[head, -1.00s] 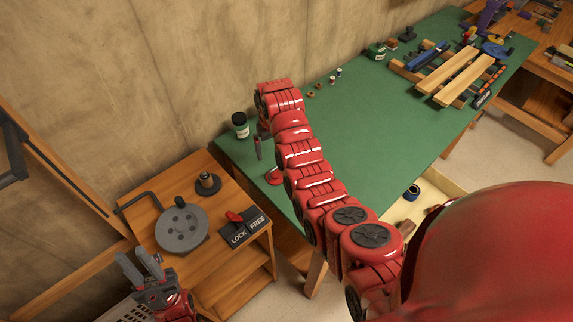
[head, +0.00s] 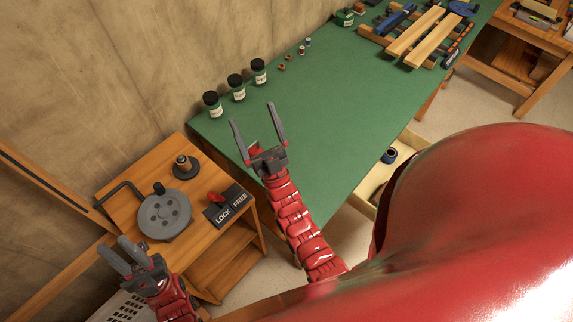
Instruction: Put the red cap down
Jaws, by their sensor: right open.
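I see no loose red cap in the head view now. My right gripper (head: 252,113) is open and empty above the left part of the green bench top (head: 330,120), its two fingers wide apart. Three jars with black lids stand along the wall beyond it: a left jar (head: 213,105), a middle jar (head: 237,88) and a right jar (head: 260,72). My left gripper (head: 112,244) is low at the left, beside the small wooden stand, with a gap between its fingers and nothing seen in it.
The wooden stand (head: 240,240) holds a grey crank disc (head: 165,214), a dark spindle (head: 182,166) and a LOCK/FREE switch (head: 222,210) with a red lever. Clamped wooden strips (head: 415,35) lie at the bench's far end. An open drawer (head: 405,145) juts from the front edge.

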